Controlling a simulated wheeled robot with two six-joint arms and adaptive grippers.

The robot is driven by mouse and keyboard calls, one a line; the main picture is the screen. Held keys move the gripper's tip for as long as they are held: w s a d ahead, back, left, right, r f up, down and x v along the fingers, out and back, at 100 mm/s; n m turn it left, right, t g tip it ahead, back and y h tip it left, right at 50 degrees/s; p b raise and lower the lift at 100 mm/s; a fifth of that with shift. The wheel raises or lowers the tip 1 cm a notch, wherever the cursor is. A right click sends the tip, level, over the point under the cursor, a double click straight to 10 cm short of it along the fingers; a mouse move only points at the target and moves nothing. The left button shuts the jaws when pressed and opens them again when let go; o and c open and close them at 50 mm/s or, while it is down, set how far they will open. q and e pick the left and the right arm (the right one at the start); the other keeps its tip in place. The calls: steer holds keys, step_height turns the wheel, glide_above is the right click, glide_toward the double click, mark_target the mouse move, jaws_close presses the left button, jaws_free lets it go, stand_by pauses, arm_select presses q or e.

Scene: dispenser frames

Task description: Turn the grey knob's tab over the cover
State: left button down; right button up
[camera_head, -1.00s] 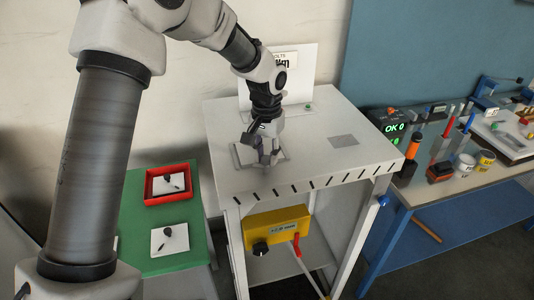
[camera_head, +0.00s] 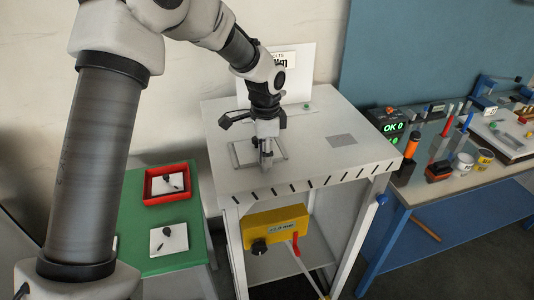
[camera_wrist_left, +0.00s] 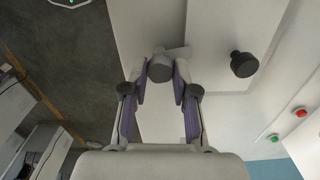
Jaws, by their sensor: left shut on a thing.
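The grey knob (camera_wrist_left: 160,69) is between the fingers of my left gripper (camera_wrist_left: 161,80) in the left wrist view, and the gripper is shut on it. The knob's light grey tab (camera_wrist_left: 179,52) points right, toward the cover (camera_wrist_left: 215,28), a pale flat plate with a black round handle (camera_wrist_left: 243,64). The tab's tip is at the cover's near edge; I cannot tell how far it overlaps. In the head view my left gripper (camera_head: 267,160) points down at the front of the cover on the white stand; it hides the knob there. My right gripper is not in view.
The white stand's top (camera_head: 305,165) is mostly clear, with a grey square (camera_head: 342,141) at right. A sign board (camera_head: 300,75) stands behind. A green table (camera_head: 150,262) with a red tray (camera_head: 150,199) is at left; a yellow box (camera_head: 275,230) hangs below.

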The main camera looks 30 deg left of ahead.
arm_select(q)
steer(key=shift+r+m, duration=0.2)
steer(key=shift+m, duration=0.9)
steer(key=c, duration=0.9)
jaws_free()
steer(key=shift+a, duration=0.15)
steer(key=shift+s+a, duration=0.15)
steer(key=shift+s, duration=0.05)
steer(key=shift+r, duration=0.15)
step_height(320, 180, up, 12)
